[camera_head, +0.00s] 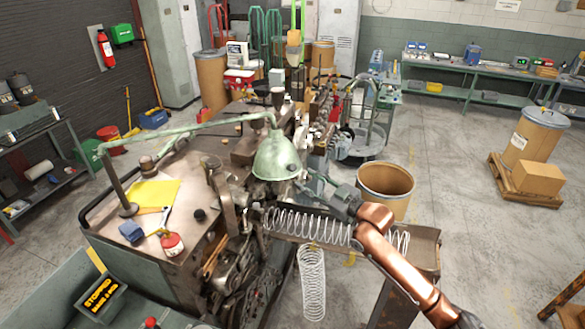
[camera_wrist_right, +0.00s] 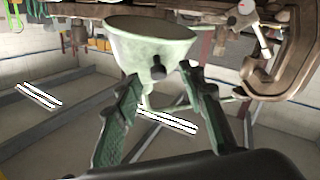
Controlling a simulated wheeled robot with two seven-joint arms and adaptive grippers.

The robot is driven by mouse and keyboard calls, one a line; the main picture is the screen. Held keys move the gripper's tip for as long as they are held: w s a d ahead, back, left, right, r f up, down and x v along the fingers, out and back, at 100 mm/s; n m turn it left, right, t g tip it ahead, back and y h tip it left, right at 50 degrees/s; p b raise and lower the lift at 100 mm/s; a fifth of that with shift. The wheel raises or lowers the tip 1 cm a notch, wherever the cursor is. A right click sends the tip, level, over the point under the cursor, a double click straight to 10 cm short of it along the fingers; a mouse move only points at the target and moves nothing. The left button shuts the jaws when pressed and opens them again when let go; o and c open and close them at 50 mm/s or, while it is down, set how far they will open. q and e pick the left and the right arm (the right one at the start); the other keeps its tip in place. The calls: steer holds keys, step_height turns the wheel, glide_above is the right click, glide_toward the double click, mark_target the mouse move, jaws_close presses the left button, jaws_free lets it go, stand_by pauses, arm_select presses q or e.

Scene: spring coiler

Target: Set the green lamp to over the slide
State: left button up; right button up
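The green lamp has a bell-shaped shade (camera_head: 277,160) on a long, jointed green arm from a post at the left of the machine top. In the head view the shade hangs over the machine's right side, behind and left of the slide (camera_head: 426,246), on which coiled springs lie. My right gripper (camera_head: 308,182) is just right of the shade. In the right wrist view the shade (camera_wrist_right: 150,42) is straight ahead, with a dark knob facing me. The gripper's fingers (camera_wrist_right: 161,82) are spread, with the knob between their tips; I cannot tell whether they touch the shade. My left gripper is not in view.
A long spring (camera_head: 312,283) hangs down in front of the slide. A brown drum (camera_head: 385,188) stands behind it. A yellow cloth (camera_head: 155,192), a red can (camera_head: 172,244) and a blue block (camera_head: 131,231) sit on the machine top. Open floor lies to the right.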

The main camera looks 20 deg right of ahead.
mark_target(295, 169)
steer(key=shift+w+a+r, duration=0.2)
steer(key=shift+w+r, duration=0.45)
steer(key=shift+r, duration=0.15)
steer(key=p+x, duration=0.2)
steer(key=x, duration=0.3)
steer(key=shift+w+a, duration=0.1)
steer(key=shift+w, duration=0.05)
steer(key=shift+w+a+f, duration=0.1)
steer(key=shift+w+a, duration=0.25)
steer(key=shift+w, duration=0.25)
steer(key=shift+c, duration=0.3)
steer(key=shift+s, duration=0.1)
jaws_close()
